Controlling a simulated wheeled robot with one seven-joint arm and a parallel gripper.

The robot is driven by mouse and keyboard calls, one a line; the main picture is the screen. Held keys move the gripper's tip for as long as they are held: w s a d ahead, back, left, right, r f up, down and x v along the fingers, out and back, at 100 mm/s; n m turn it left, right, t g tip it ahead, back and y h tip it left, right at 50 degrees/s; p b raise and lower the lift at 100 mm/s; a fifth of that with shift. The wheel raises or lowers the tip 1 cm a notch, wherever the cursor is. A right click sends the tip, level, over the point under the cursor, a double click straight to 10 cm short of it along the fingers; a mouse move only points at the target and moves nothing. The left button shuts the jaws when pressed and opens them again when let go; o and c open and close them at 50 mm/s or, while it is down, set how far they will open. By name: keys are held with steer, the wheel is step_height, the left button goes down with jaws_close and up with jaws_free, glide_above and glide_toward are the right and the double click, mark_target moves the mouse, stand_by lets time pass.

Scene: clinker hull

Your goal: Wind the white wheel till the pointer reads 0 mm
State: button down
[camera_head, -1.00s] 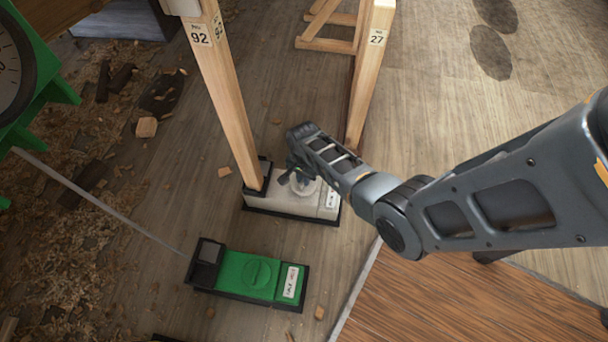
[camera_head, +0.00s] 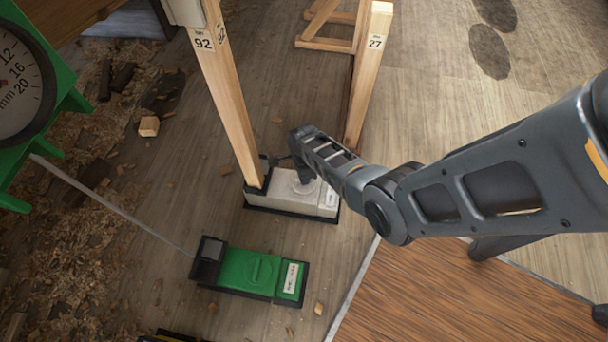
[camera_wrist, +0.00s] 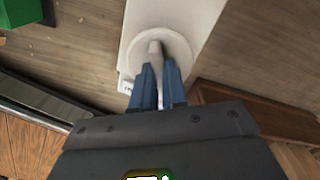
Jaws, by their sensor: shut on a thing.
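The white wheel (camera_wrist: 179,45) is a round disc with a raised ridge across it, on top of a white box (camera_wrist: 205,12). In the head view the white box (camera_head: 325,201) stands on the floor at the foot of a wooden post, and the wheel (camera_head: 302,187) is partly hidden by my gripper (camera_head: 304,178). In the wrist view the blue fingers of my gripper (camera_wrist: 158,75) are shut on the wheel's ridge. A green-framed dial (camera_head: 22,85) is cut off at the left edge.
A green box with a green knob (camera_head: 262,270) lies on the floor in front of the white box. Wooden posts marked 92 (camera_head: 219,85) and 27 (camera_head: 368,75) stand close behind. A thin grey rod (camera_head: 110,205) slants between the dial and the green box. Wood shavings cover the left floor.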

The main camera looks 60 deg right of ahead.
steer(key=shift+m, duration=0.3)
steer(key=c, duration=1.2)
jaws_free()
steer(key=shift+o, duration=0.2)
steer(key=shift+r, duration=0.1)
step_height(320, 180, up, 8)
steer(key=p, duration=0.4)
steer(key=shift+f, duration=0.2)
